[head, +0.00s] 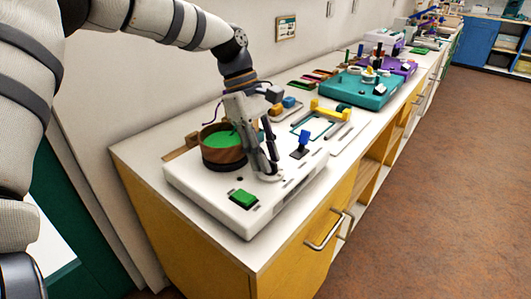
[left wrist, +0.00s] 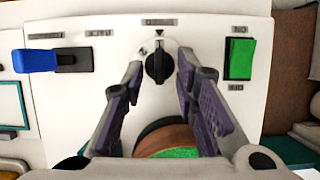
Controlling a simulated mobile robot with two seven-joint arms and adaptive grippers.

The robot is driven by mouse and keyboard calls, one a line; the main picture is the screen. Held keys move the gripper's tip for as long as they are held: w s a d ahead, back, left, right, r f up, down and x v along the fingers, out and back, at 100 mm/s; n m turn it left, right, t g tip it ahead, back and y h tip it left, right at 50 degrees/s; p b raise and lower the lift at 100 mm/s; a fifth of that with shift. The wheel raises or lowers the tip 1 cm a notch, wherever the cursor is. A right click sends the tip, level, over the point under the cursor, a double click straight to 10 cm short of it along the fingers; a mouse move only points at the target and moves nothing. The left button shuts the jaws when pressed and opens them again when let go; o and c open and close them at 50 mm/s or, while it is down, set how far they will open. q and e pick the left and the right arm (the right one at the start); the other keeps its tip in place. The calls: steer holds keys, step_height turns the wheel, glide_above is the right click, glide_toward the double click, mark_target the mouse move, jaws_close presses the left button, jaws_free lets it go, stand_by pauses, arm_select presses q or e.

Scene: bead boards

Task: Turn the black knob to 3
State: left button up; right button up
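The black knob (left wrist: 159,67) sits on a white board (left wrist: 110,85), in the upper middle of the left wrist view. Its grip bar stands about upright in the picture, under a small label whose marks I cannot read. My left gripper (left wrist: 161,58) is open, with one finger on each side of the knob and a visible gap to each. In the head view my left gripper (head: 268,174) points down close to the board (head: 225,205); its fingers hide the knob there. My right gripper is in neither view.
On the same board are a green rocker switch (left wrist: 239,59), a blue-handled lever (left wrist: 42,61) and a round brown bowl with green inside (head: 222,158). A teal board (head: 350,92) stands farther along the counter. The brown floor (head: 440,190) to the right is clear.

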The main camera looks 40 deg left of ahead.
arm_select(q)
jaws_close()
steer(key=shift+m, duration=0.4)
steer(key=m, duration=0.2)
steer(key=m+g, duration=0.1)
steer(key=shift+w+m+g, duration=0.3)
steer(key=shift+m, duration=0.1)
steer(key=m, duration=0.2)
steer(key=m+g+y, duration=0.1)
steer(key=m, duration=0.1)
steer(key=shift+w+d+f+y, duration=0.1)
steer(key=shift+w+d+y, duration=0.1)
steer(key=shift+y, duration=0.1)
steer(key=m, duration=0.2)
steer(key=m+g+y, duration=0.1)
steer(key=m, duration=0.1)
steer(key=m+y, duration=0.1)
steer(key=m, duration=0.1)
steer(key=shift+w+d+m+b, duration=0.1)
steer(key=shift+d+m+b, duration=0.2)
steer(key=shift+d+m, duration=0.1)
steer(key=shift+d+m+y, duration=0.2)
steer(key=shift+m+y, duration=0.7)
steer(key=shift+m, duration=1.4)
